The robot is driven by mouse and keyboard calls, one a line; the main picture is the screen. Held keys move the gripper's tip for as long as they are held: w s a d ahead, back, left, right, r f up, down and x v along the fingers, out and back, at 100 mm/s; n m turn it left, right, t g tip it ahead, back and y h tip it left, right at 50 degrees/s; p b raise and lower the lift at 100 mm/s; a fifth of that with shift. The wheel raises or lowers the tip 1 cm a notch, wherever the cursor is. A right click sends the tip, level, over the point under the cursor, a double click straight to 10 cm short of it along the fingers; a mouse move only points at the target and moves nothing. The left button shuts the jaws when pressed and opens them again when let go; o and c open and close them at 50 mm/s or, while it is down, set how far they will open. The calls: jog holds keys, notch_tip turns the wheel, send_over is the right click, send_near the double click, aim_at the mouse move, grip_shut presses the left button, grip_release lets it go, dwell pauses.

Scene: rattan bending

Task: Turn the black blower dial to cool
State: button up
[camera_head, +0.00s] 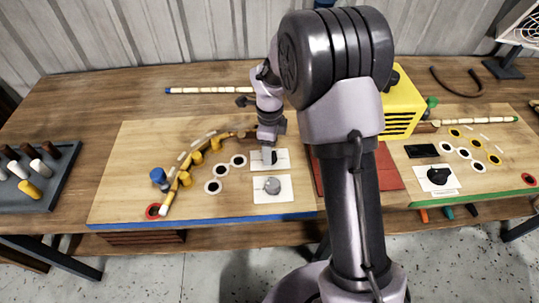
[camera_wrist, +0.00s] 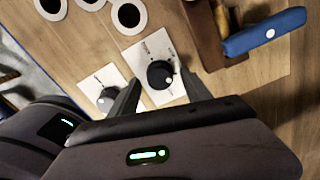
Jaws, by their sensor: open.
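A black dial (camera_wrist: 160,74) sits on a white card (camera_wrist: 145,50) with small markings around it that I cannot read. A pale pointer mark shows on its lower right edge in the wrist view. My gripper (camera_wrist: 162,76) is open, with one finger on each side of this dial; I cannot tell whether they touch it. In the head view my gripper (camera_head: 268,158) comes down over the upper white card (camera_head: 283,157) and hides most of the dial. A grey dial (camera_head: 272,186) is on the card just nearer. It also shows in the wrist view (camera_wrist: 107,99), left of the fingers.
Another black dial (camera_head: 438,175) sits on the right board. A yellow box (camera_head: 402,108) stands behind my arm. A curved rattan piece (camera_head: 180,175) lies among yellow pegs on the left board. A blue-handled part (camera_wrist: 265,33) is close by in the wrist view. A peg tray (camera_head: 62,188) is far left.

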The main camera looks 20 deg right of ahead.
jog(key=shift+f, duration=0.7)
grip_shut()
